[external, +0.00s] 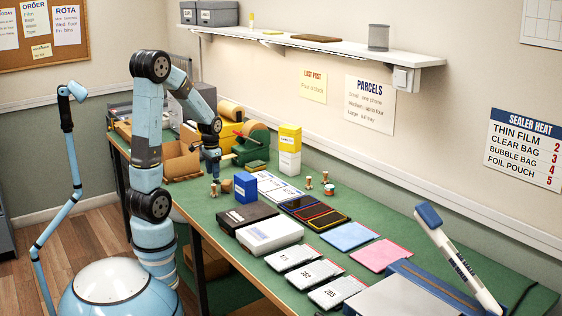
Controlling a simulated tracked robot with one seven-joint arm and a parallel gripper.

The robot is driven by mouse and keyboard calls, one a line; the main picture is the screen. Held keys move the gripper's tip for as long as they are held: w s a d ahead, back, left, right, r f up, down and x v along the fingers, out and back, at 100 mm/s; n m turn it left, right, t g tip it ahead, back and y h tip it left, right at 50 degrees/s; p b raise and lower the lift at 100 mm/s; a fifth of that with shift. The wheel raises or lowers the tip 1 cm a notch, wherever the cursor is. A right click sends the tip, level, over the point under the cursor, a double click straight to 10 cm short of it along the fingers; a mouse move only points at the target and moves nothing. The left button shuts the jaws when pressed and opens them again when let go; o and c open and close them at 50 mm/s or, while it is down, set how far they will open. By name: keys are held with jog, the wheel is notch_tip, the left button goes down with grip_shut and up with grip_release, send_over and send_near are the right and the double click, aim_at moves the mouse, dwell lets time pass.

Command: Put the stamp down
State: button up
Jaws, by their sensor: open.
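My gripper (212,172) hangs over the far part of the green bench, pointing down. It is small here, and its jaws are open. A small wooden-handled piece that looks like a stamp (213,189) stands upright on the bench just below the gripper. The gripper appears empty and close above it; whether they touch is too small to tell. A round brownish piece (226,186) is beside it. Two more small wooden-handled pieces stand farther right, one (309,182) near the other (325,177); I cannot tell whether they are stamps.
A blue box (245,187) stands right of the gripper, with yellow and white boxes (290,150) behind. A green tape dispenser (252,141) and cardboard box (182,160) are near the arm.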

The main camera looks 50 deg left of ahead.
jog(key=s+d+r+t, duration=0.2)
jog(key=s+d+r, duration=0.4)
jog(key=d+r, duration=0.2)
jog(key=s+d+r+t, duration=0.3)
jog(key=s+d+r, duration=0.3)
jog(key=r, duration=0.5)
jog(key=d, duration=0.2)
jog(key=shift+s+d, duration=0.15)
jog(key=shift+d, duration=0.15)
jog(key=shift+s+d+r+t, duration=0.15)
jog(key=shift+s+d+t, duration=0.05)
jog(key=shift+s+t, duration=0.15)
